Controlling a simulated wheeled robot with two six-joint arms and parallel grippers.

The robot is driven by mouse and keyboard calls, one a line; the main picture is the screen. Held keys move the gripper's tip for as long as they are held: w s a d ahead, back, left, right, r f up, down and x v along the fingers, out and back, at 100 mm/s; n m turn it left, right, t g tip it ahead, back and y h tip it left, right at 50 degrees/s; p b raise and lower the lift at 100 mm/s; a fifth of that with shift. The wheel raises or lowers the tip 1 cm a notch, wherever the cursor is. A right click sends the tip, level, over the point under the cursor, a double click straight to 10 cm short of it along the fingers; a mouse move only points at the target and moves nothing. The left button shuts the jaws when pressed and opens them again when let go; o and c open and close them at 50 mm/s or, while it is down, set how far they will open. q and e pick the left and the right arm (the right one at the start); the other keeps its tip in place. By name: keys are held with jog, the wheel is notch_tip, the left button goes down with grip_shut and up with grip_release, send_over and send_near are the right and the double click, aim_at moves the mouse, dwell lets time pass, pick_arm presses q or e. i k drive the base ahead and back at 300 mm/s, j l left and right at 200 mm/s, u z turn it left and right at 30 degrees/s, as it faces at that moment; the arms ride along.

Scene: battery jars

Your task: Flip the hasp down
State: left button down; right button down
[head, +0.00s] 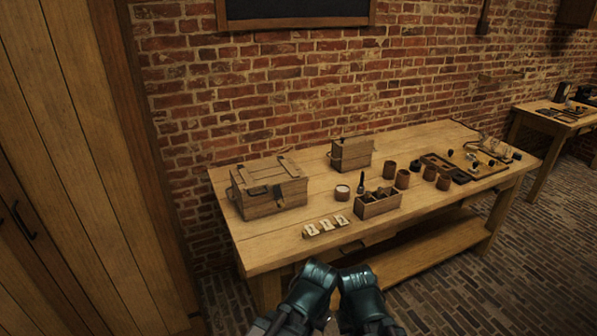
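A wooden chest (270,203) with a slatted lid stands at the left end of the workbench, its lid shut. A small dark metal fitting (258,190), which looks like the hasp, sits at the lid's front edge. It is too small here to tell whether it is up or down. A dark handle or ring shows on the chest's left side. Two dark teal links of my arms show at the bottom middle, in front of the bench and well short of the chest.
The wooden workbench (290,245) also bears a smaller wooden box (352,155), a divided box (378,206), several brown jars (402,179), a white-topped pot (342,192), numbered cards (326,226) and a dark tray (445,166). The front left bench top is clear.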

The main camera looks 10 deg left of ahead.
aim_at(277, 190)
jog(key=i+j+u, duration=0.1)
jog(key=i+u, duration=0.15)
jog(key=i, duration=0.15)
jog(key=i+u, duration=0.3)
jog(key=i, duration=0.15)
